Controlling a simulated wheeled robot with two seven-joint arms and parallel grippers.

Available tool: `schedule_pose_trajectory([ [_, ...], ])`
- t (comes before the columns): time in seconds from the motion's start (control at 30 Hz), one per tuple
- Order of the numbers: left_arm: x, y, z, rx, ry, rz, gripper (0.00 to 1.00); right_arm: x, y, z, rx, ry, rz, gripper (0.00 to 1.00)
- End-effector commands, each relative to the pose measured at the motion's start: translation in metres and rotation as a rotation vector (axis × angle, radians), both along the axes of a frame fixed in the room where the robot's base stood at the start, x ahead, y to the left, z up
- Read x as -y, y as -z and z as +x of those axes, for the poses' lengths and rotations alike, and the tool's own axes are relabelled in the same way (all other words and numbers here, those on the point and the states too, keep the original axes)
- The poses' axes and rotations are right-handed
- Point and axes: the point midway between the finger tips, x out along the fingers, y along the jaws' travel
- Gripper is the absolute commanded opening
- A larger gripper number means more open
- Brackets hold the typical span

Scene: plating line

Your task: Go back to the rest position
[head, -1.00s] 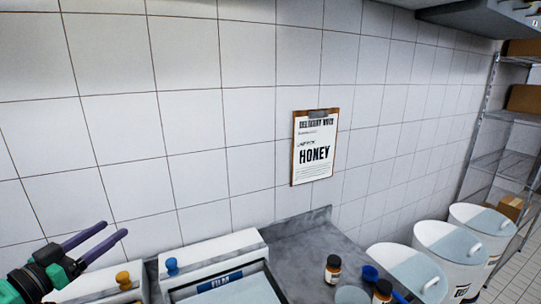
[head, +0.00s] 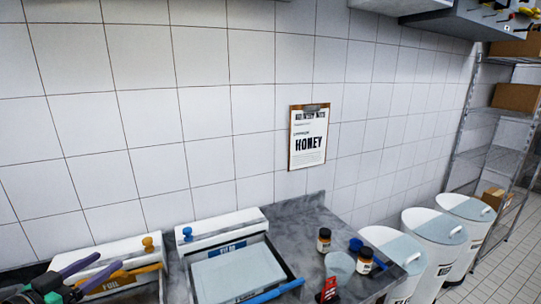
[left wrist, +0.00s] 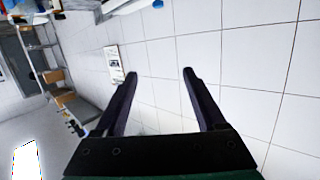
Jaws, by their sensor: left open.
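My left gripper (head: 98,268) is low at the left edge of the head view, in front of the left dispenser. Its two purple fingers are apart and nothing is between them. In the left wrist view the open fingers (left wrist: 158,80) point toward the tiled wall, with empty space between them. My right gripper is in neither view.
Small bottles (head: 323,240) sit on the grey counter (head: 290,235). White bins (head: 432,232) and a wire shelf (head: 490,160) are at right. A clipboard reading HONEY (head: 309,137) hangs above.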

Motion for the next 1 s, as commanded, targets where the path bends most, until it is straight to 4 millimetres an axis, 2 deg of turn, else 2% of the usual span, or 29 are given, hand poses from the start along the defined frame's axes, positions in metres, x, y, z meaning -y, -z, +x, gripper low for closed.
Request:
schedule_pose_trajectory([
  [0.2, -0.008, 0.072, -0.033, -0.203, -0.079, 0.075, 0.73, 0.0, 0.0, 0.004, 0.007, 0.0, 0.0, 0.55],
  [0.37, 0.002, 0.138, -0.071, -0.411, -0.132, 0.13, 0.73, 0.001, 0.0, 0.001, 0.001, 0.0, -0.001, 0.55],
  [0.5, 0.034, 0.192, -0.11, -0.626, -0.156, 0.168, 0.73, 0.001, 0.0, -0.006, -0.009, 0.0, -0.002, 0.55],
  [0.6, 0.067, 0.216, -0.134, -0.768, -0.155, 0.187, 0.73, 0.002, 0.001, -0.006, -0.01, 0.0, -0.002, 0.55],
  [0.73, 0.112, 0.225, -0.157, -0.913, -0.138, 0.201, 0.73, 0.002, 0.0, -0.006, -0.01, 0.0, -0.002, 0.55],
  [0.87, 0.155, 0.217, -0.174, -1.028, -0.112, 0.202, 0.73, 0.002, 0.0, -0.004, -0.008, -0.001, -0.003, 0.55],
  [0.9, 0.152, 0.244, -0.174, -1.045, -0.113, 0.215, 0.73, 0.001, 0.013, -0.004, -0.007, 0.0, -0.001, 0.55],
  [1.0, 0.151, 0.291, -0.169, -1.059, -0.112, 0.221, 0.73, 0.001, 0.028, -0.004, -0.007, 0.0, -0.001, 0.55],
])
